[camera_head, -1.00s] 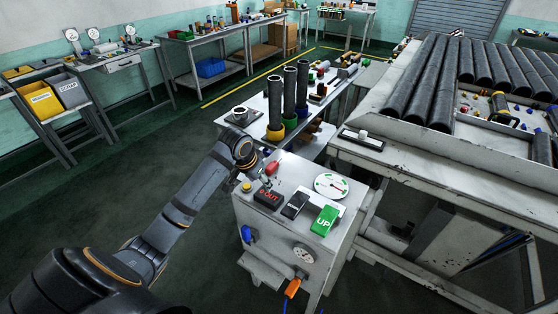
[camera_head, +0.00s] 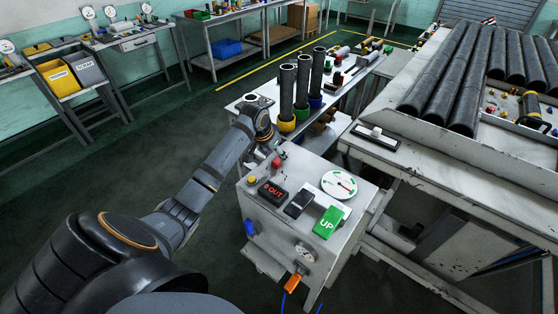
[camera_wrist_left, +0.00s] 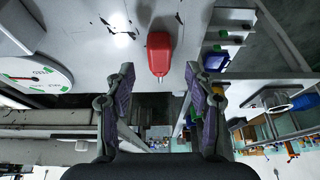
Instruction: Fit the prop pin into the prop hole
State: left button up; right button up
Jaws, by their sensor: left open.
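A red handle with a short metal tip (camera_wrist_left: 159,55) shows in the left wrist view, apparently the prop pin. It is just beyond my open left fingertips (camera_wrist_left: 159,84), near the gap's centre line, with no finger seen touching it. In the head view a red piece (camera_head: 277,164) is at the far left corner of the white control cabinet (camera_head: 262,215). My left gripper (camera_head: 266,143) is beside and behind it, its fingers mostly hidden. I cannot make out the prop hole. My right gripper is out of view.
The cabinet top carries a red OUT display (camera_head: 271,190), a green UP button (camera_head: 328,222) and a round dial (camera_head: 339,185). Behind it, dark upright tubes (camera_head: 302,85) stand on a bench. A roller table (camera_head: 450,150) fills the right. Open floor lies left.

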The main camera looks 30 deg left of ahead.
aim_at(278, 159)
pick_arm(q)
jog(key=x, duration=0.3)
jog(key=shift+d+f+p, duration=0.1)
jog(key=shift+f+p, duration=0.15)
jog(key=shift+p, duration=0.05)
jog(key=shift+w+f, duration=0.1)
jog(key=shift+w, duration=0.05)
jog(key=c, duration=0.6)
grip_shut()
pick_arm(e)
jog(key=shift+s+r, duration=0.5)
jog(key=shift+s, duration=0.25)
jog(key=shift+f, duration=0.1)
